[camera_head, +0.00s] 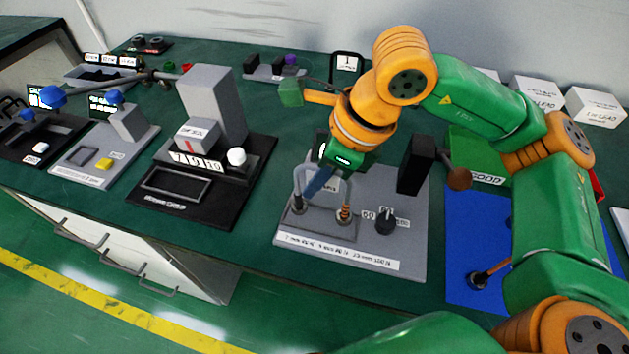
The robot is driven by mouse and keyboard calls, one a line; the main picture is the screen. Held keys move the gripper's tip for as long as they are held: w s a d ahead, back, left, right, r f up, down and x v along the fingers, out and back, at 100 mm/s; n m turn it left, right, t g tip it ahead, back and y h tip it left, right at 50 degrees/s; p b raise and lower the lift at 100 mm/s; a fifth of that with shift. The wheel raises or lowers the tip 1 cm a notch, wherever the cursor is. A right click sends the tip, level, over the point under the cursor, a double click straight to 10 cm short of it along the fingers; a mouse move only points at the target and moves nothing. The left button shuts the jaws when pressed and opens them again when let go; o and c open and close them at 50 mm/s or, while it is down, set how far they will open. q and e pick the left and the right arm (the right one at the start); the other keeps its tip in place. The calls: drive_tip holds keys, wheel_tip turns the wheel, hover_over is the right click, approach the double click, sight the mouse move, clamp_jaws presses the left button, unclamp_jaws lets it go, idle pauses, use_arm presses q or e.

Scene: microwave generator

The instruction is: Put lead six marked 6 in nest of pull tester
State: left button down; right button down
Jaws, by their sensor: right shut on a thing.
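My right gripper (322,182) is low over the grey panel (408,245) at the centre. It is shut on a thin looped lead (297,178) whose number I cannot read. The lead's lower ends are by two round sockets on the panel; I cannot tell whether they touch them. The wrist hides part of the panel and its dark display. I cannot tell from its labels which station is the pull tester. A black-based station with a tall grey column (213,105) and an empty rectangular frame (175,186) stands to the left. My left gripper is out of view.
A grey station with a yellow button (104,164) and a dark station (30,150) stand at the far left. The blue mat (462,225) and green GOOD bin (480,152) are at the right, partly behind my arm. White boxes (597,106) stand behind.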

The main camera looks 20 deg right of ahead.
drive_tip(key=shift+f, duration=0.95)
drive_tip(key=c, duration=0.9)
unclamp_jaws()
drive_tip(key=v, duration=1.2)
drive_tip(key=shift+s+r, duration=0.1)
drive_tip(key=shift+r, duration=0.05)
